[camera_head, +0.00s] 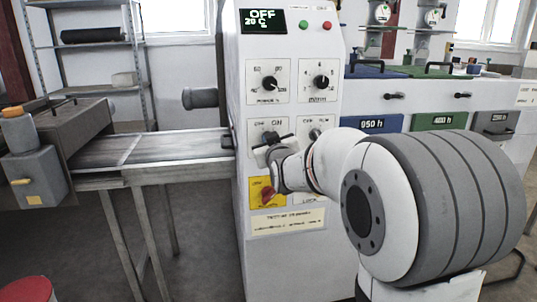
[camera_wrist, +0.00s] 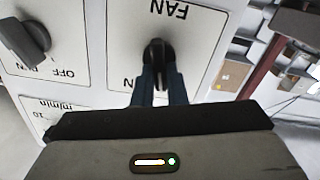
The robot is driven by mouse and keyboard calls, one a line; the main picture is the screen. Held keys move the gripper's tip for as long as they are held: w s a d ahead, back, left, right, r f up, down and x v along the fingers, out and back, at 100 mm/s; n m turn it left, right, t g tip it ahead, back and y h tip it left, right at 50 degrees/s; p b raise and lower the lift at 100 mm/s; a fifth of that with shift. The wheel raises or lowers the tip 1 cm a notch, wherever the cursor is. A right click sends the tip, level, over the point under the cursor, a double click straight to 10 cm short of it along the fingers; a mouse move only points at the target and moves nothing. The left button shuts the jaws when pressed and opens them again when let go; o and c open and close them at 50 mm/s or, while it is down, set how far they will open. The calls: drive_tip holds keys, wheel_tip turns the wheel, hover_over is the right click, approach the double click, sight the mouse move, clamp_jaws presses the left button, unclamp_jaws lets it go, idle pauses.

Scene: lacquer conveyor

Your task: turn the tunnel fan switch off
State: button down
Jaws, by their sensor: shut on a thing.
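The tunnel fan switch (camera_wrist: 158,52) is a dark knob on a white plate marked FAN, upside down in the wrist view. My gripper (camera_wrist: 161,88) has its two dark fingers on either side of this knob and is shut on it. In the head view my gripper (camera_head: 279,150) is at the lower left switch plate of the white control cabinet (camera_head: 289,103), which is marked OFF and ON. The knob's handle is mostly hidden there, and I cannot tell which mark it points to. The cabinet display (camera_head: 262,20) reads OFF and 20 C.
An OFF/RUN switch (camera_wrist: 25,40) is beside the fan switch. Two dial knobs (camera_head: 269,83) (camera_head: 321,81) are above, and a red handle on a yellow plate (camera_head: 256,190) is below. The conveyor (camera_head: 150,150) runs in from the left; labelled drawers (camera_head: 380,123) stand at right.

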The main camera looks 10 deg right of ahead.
drive_tip(key=shift+a+n+b, duration=0.1)
drive_tip(key=shift+n+b, duration=1.05)
drive_tip(key=shift+n, duration=0.15)
drive_tip(key=c, duration=1.5)
unclamp_jaws()
drive_tip(key=shift+o, duration=0.2)
drive_tip(key=shift+s, duration=0.1)
drive_tip(key=s, duration=0.7)
drive_tip(key=shift+s+b, duration=0.3)
drive_tip(key=shift+b, duration=0.1)
